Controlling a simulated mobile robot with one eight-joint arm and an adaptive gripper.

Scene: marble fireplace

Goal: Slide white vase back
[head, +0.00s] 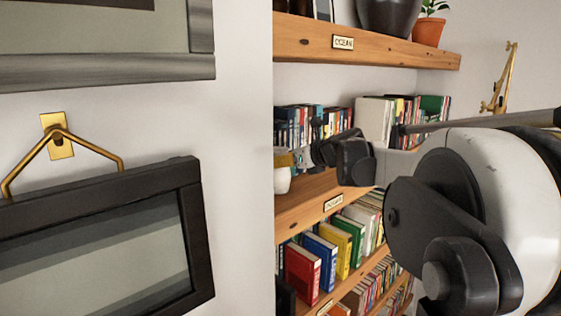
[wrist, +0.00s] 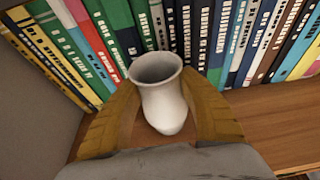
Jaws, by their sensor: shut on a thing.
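The white vase (wrist: 164,103) stands on the wooden shelf in the wrist view, its round open mouth facing the camera. The two ribbed yellow-brown fingers of my gripper (wrist: 160,88) are closed around it, one on each side. Its rim is close to the book spines behind it; I cannot tell whether they touch. In the head view, a white rounded shape (head: 282,181) just below my fingers (head: 284,159) appears to be the vase, partly cut off by the wall edge.
A row of books (wrist: 215,40) lines the back of the shelf (wrist: 270,125). A grey side wall (wrist: 35,95) is on the left. In the head view, an upper shelf (head: 365,45) holds a dark pot and a plant, and lower shelves hold books (head: 320,250). Framed pictures (head: 190,235) hang at left.

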